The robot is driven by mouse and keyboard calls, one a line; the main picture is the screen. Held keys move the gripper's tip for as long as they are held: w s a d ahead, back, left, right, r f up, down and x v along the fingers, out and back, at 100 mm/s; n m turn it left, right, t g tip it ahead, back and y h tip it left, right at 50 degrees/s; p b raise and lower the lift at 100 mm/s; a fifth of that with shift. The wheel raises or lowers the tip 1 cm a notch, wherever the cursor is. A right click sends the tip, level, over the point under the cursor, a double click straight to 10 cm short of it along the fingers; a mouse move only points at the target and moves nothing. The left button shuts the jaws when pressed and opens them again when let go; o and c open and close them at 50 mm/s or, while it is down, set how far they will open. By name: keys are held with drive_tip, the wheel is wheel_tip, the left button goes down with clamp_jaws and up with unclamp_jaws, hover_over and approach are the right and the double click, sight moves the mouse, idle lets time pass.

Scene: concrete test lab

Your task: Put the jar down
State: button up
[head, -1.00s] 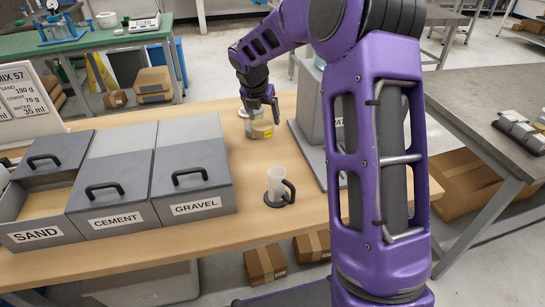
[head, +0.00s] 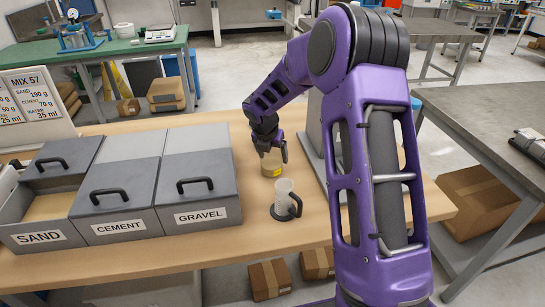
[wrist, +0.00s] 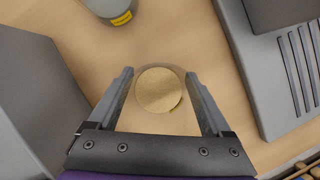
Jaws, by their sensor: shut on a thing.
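The jar (head: 272,165), clear with tan, sand-like contents and a yellow label, is above or on the wooden table, right of the gravel bin. My gripper (head: 270,152) holds it from above. In the wrist view the jar (wrist: 160,90) sits between my two fingers (wrist: 160,76), which are shut on it. I cannot tell whether its base touches the table. A second yellow-labelled container (wrist: 112,8) is partly visible at the top of the wrist view; my arm hides it in the head view.
A clear cup with dark handle and base (head: 284,198) stands just in front of the jar. The gravel bin (head: 196,181) is to the left. A grey machine (head: 318,133), partly behind my arm, is to the right. Bare wood (head: 240,250) lies in front.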

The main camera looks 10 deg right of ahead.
drive_tip(key=shift+f, duration=0.15)
drive_tip(key=o, duration=1.5)
drive_tip(key=shift+c, duration=0.2)
drive_tip(key=shift+r, duration=0.5)
drive_tip(key=p+v, duration=0.1)
drive_tip(key=v, duration=1)
drive_tip(key=shift+s+a+r+p, duration=0.1)
drive_tip(key=shift+s+p, duration=0.05)
drive_tip(key=shift+p, duration=0.2)
